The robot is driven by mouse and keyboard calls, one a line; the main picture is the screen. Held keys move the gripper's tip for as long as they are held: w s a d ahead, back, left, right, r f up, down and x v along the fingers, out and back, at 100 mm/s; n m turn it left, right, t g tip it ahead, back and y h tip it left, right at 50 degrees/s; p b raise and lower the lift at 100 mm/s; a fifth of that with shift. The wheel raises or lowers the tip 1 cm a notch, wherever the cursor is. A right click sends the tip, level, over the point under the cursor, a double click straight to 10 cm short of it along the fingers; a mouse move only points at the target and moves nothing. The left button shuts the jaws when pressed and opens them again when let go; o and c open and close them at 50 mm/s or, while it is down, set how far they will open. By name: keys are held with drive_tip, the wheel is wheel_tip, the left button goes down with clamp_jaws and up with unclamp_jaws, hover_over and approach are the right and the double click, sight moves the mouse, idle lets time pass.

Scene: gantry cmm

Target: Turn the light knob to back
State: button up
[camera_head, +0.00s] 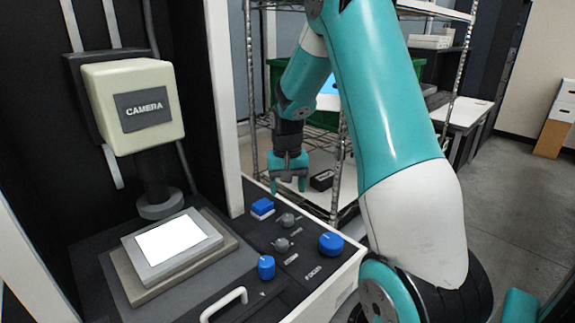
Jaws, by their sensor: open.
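The control panel (300,285) is at the front of the machine, at bottom centre. It carries a round blue knob (331,244) at the right, a blue upright knob (266,267) nearer the front, and a blue block-shaped control (262,207) at the back. Two small grey knobs (286,219) sit between them. White labels on the panel are too small to read, so I cannot tell which control is the light knob or how it is set. My gripper (290,186) points down with its fingers apart, open and empty. It appears behind the panel's back edge, apart from the knobs.
A camera unit (145,112) hangs over a bright lit plate (179,245) left of the panel. A white handle (223,304) sticks up at the front. A wire shelf rack (250,90) with a dark small box (322,180) stands behind. Floor at right is clear.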

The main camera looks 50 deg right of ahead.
wheel_tip(320, 180, up, 8)
drive_tip(key=shift+f+b, duration=0.15)
drive_tip(key=shift+b, duration=0.15)
idle(0.4)
